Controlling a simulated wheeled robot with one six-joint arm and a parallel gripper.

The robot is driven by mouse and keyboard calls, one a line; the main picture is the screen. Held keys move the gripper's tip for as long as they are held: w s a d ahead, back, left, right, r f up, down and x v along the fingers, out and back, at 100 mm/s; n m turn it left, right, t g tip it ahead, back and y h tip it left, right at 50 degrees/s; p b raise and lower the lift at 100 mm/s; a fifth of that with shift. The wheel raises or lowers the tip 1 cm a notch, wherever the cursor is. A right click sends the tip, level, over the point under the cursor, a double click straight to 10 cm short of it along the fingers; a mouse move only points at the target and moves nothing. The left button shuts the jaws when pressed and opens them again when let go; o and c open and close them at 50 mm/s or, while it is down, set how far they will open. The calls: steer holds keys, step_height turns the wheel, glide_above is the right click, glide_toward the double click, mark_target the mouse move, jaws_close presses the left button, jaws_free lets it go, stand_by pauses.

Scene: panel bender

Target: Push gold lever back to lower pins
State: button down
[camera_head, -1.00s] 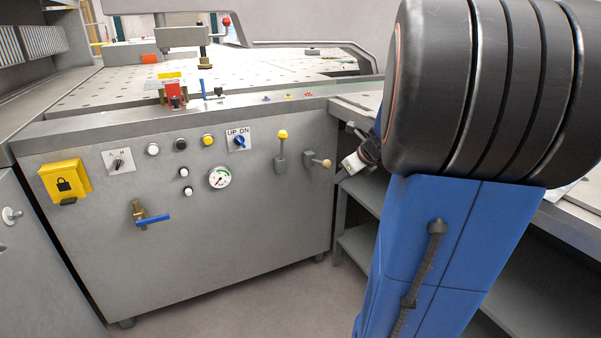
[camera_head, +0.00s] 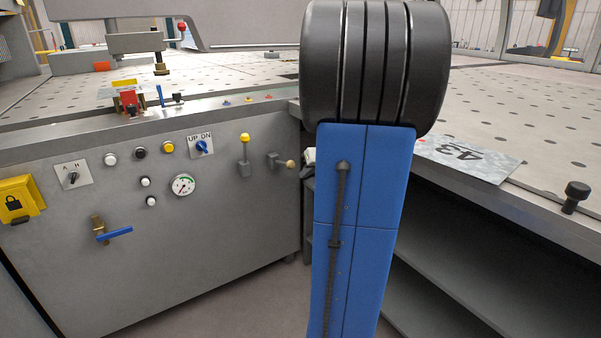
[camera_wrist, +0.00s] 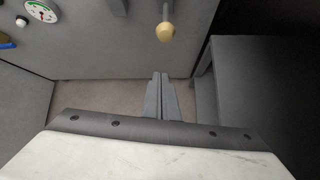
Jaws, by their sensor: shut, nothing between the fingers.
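The lever with the gold-tan ball knob (camera_head: 290,164) sticks out from the right end of the grey machine front. Its knob (camera_wrist: 165,32) shows at top centre of the wrist view, with a short grey stem. My gripper (camera_wrist: 159,76) is shut and empty; its fingertips lie below the knob in that picture, with a visible gap and no contact seen. A second lever with a bright yellow knob (camera_head: 244,138) stands upright just left of the gold one. In the head view my arm hides most of my gripper. I cannot make out which parts are the pins.
The machine front carries a gauge (camera_head: 183,185), a blue-handled valve (camera_head: 113,233) and a yellow lock box (camera_head: 20,199). A perforated table (camera_head: 530,115) with dark shelves below stands at the right. Floor shows below the machine.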

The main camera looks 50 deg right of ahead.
steer(key=w+d+f, duration=0.2)
steer(key=w+f, duration=0.1)
steer(key=w, duration=0.4)
steer(key=shift+w, duration=0.4)
stand_by(0.3)
steer(key=shift+r, duration=0.1)
